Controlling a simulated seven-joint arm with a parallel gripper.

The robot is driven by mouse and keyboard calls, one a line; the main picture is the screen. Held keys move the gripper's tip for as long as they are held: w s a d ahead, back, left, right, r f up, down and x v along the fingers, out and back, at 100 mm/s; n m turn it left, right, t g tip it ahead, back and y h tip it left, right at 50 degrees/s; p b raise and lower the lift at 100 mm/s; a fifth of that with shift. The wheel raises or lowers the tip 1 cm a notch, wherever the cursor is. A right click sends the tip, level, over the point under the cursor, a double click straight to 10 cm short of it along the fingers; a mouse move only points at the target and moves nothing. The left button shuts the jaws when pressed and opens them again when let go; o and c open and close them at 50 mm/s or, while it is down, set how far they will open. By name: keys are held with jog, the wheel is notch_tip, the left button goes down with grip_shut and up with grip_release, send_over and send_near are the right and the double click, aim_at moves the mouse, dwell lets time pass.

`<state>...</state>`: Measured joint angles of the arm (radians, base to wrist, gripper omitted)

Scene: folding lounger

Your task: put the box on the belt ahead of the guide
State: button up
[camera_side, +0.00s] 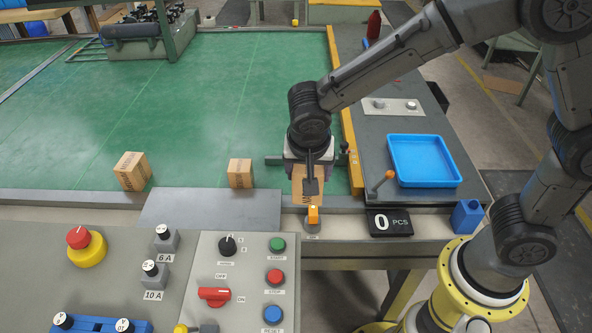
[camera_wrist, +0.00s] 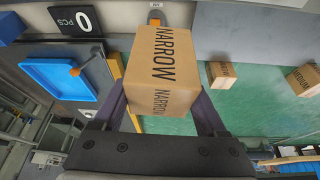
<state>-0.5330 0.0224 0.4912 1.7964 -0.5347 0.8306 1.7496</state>
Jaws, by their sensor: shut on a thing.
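My gripper (camera_side: 310,178) is shut on a cardboard box (camera_wrist: 165,70) marked NARROW. The box also shows in the side view (camera_side: 301,190), partly covered by a finger. It is held over the near right edge of the green belt (camera_side: 230,90); its exact height above the surface is hard to tell. A yellow rail (camera_side: 346,115) runs along the belt's right side. A dark bar (camera_side: 274,160) lies just left of my gripper and is partly hidden behind it. I cannot tell which of these is the guide.
Two other boxes sit on the belt to the left, one nearer (camera_side: 240,173) and one farther (camera_side: 132,172). A blue tray (camera_side: 455,183) and a counter reading 0 PCS (camera_side: 390,223) are at the right. A small orange device (camera_side: 313,214) stands below the held box. The belt's middle is clear.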

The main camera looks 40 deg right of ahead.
jog(key=d+f+n, duration=0.2)
jog(key=d+f, duration=0.1)
jog(key=d, duration=0.1)
jog(key=w+d+f+n+t+y, duration=0.1)
jog(key=d+f+n, duration=0.1)
jog(key=d+f, duration=0.2)
jog(key=d+f+n+y, duration=0.1)
jog(key=d+f+n, duration=0.1)
jog(key=d+f, duration=0.2)
jog(key=shift+w+d+n, duration=0.4)
jog(key=shift+d, duration=0.2)
jog(key=shift+w+a+r+n+t+y, duration=0.15)
jog(key=shift+w+a+n+y, duration=0.25)
jog(key=shift+n, duration=0.3)
jog(key=shift+w+a+f+n+t+y, duration=0.15)
jog(key=shift+w+a+n+y, duration=0.2)
jog(key=shift+n, duration=0.35)
jog(key=shift+r, duration=0.1)
jog(key=shift+r, duration=0.1)
